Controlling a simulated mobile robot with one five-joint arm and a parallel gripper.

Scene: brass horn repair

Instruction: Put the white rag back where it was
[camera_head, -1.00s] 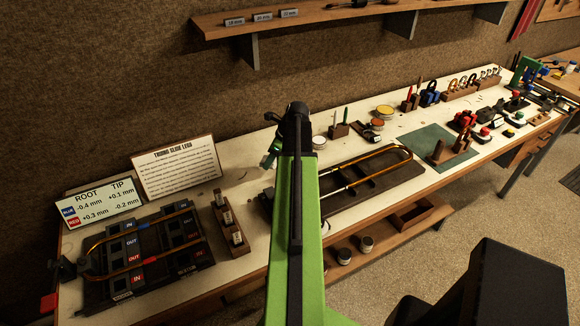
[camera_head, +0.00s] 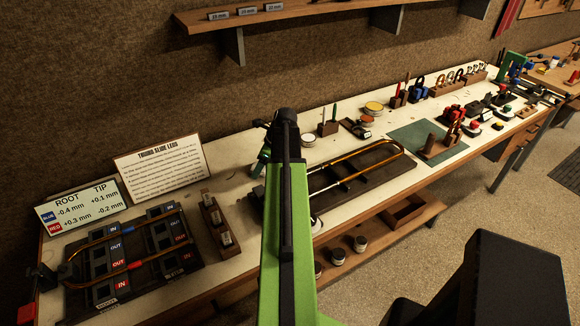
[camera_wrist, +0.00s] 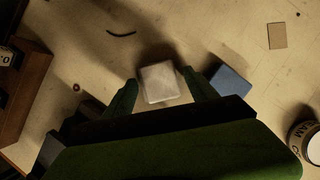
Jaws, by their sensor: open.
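In the wrist view, a white folded rag (camera_wrist: 160,83) lies flat on the pale bench top, between the two green fingers of my gripper (camera_wrist: 158,78). The fingers stand apart on either side of it, and I cannot tell whether they touch it. A blue folded pad (camera_wrist: 231,83) lies just right of the right finger. In the head view my gripper (camera_head: 262,160) is over the bench, partly hidden by my arm. The white rag is hidden there.
In the wrist view a wooden block (camera_wrist: 30,85) is at left and a round tin (camera_wrist: 309,140) at lower right. In the head view the slide tray (camera_head: 355,178) lies right of my arm, and the labelled wooden rack (camera_head: 216,226) left of it. Bare bench lies between.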

